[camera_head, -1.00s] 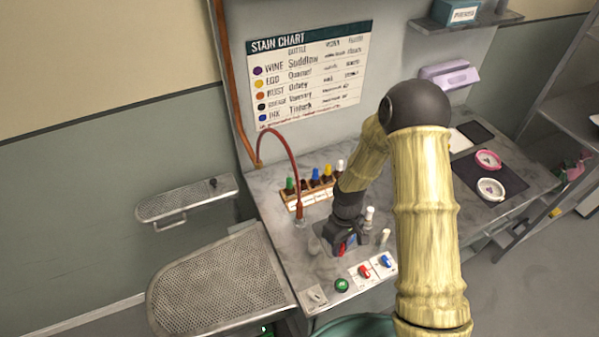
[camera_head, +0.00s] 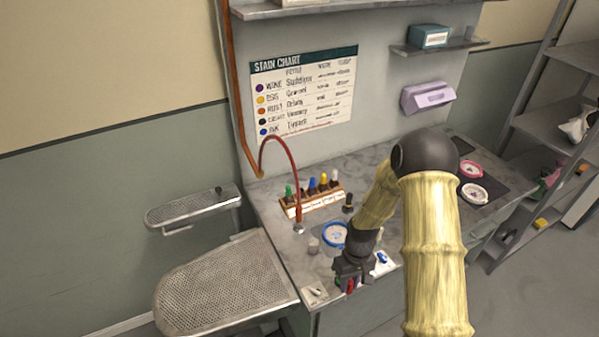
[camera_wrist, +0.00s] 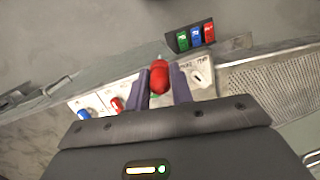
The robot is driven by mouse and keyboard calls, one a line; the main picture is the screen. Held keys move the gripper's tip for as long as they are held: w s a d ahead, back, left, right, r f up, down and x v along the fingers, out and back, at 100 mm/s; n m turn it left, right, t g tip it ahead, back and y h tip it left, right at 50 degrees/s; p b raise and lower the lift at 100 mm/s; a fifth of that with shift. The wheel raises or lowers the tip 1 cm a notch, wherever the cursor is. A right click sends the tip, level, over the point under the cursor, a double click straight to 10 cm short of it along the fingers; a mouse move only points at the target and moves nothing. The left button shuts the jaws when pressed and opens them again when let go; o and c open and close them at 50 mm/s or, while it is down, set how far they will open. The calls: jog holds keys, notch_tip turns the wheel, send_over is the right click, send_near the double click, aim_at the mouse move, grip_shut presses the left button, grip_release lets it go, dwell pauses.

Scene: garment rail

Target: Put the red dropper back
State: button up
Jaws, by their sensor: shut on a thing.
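The red dropper (camera_wrist: 159,77) is between the two fingers of my gripper (camera_wrist: 162,88) in the wrist view, its rounded red end showing. My gripper (camera_head: 349,280) is shut on it, above the front edge of the counter in the head view, where only a little red shows. A wooden rack (camera_head: 311,206) stands farther back and left on the counter, holding several bottles with green, blue, yellow and white tops.
A blue-rimmed round container (camera_head: 335,234) stands just behind my gripper. A curved red hose (camera_head: 297,170) rises left of the rack. A perforated board (camera_head: 230,285) lies left.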

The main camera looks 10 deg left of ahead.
jog(key=w+d+f+m+y+b, duration=0.1)
jog(key=w+d+f+m+b, duration=0.2)
jog(key=d+f+m, duration=0.3)
jog(key=shift+w+d+t, duration=0.2)
jog(key=shift+d+t, duration=0.1)
jog(key=shift+d, duration=0.7)
jog(key=shift+s, duration=0.1)
